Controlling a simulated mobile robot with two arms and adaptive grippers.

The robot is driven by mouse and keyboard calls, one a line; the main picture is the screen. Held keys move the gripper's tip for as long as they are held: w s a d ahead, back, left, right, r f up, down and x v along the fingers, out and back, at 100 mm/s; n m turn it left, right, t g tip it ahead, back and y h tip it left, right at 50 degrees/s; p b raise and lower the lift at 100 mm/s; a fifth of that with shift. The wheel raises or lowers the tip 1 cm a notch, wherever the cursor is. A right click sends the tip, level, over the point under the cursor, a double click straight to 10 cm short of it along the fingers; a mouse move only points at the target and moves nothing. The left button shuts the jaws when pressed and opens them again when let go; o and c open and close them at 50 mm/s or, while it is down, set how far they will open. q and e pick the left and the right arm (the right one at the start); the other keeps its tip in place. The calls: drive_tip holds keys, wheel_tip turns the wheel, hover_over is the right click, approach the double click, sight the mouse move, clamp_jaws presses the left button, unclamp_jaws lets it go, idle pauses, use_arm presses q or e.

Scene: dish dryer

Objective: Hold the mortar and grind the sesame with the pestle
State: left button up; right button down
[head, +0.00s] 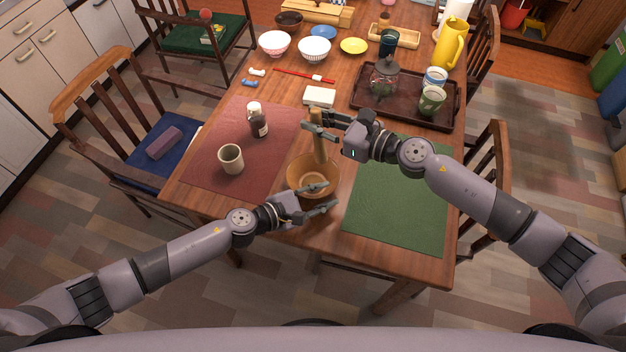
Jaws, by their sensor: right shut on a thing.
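The mortar (299,178) is a brown bowl on the wooden table, between the red mat and the green mat. The pestle (318,150) is a light wooden stick standing nearly upright, its lower end inside the mortar. My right gripper (316,126) is shut on the pestle's upper part, above the mortar. My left gripper (329,197) is at the mortar's near right rim, its fingers apart, one over the bowl and one outside it. I cannot tell whether it touches the rim. The sesame cannot be made out.
A cup (231,159) and a dark bottle (258,122) stand on the red mat (205,178). The green mat (398,205) is bare. A brown tray (448,118) with cups and a glass pot is behind. A white box (319,96) lies behind the pestle.

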use_arm(q)
drive_tip(key=shift+a, duration=0.1)
drive_tip(key=v, duration=1.1)
drive_tip(key=shift+s+a+r, duration=0.15)
drive_tip(key=shift+s+a, duration=0.05)
drive_tip(key=shift+s, duration=0.05)
drive_tip(key=shift+a+r, duration=0.1)
